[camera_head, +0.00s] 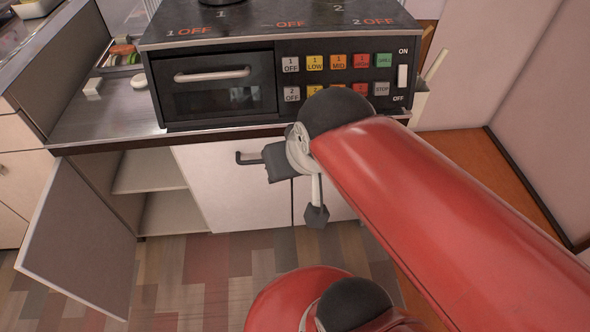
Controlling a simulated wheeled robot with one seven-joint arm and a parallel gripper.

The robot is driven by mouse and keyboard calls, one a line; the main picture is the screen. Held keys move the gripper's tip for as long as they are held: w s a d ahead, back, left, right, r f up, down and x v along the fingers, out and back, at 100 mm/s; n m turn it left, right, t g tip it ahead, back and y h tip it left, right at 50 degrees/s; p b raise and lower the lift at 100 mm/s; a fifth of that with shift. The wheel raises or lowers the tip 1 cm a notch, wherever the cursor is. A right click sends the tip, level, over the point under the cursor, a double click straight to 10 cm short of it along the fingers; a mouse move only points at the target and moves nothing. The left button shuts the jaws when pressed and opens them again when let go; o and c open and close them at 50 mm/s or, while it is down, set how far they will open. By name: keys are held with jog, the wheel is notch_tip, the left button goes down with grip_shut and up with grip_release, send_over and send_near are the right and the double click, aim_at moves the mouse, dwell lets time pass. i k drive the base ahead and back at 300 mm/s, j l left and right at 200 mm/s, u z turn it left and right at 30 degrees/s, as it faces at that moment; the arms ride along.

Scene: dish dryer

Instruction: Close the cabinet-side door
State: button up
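The cabinet-side door (78,240) stands wide open at the left, swung out toward me from the cabinet under the counter. Its flat grey face is toward me, and no handle shows on it. The cabinet (150,170) behind it shows light shelves, with nothing seen on them. My gripper (296,188) is in front of the neighbouring white closed door (228,195), well to the right of the open door. Its two dark fingertips are apart, with nothing seen between them. I cannot tell whether it touches the white door.
A dark handle (250,157) on the white door is partly hidden by my gripper. A black oven with a stove top (213,90) stands on the counter (105,122). The patterned floor (195,270) before the open cabinet is clear. A wall (520,90) stands at the right.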

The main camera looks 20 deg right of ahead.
aim_at(73, 245)
jog(key=i+j+z, duration=0.1)
jog(key=j+z, duration=0.2)
jog(key=j, duration=1.35)
jog(key=k+j+z, duration=0.1)
jog(key=j+z, duration=0.2)
jog(key=j, duration=1.3)
jog(key=k+j, duration=0.1)
jog(key=k, duration=0.45)
jog(key=k+l+u, duration=0.15)
jog(key=k+l, duration=0.05)
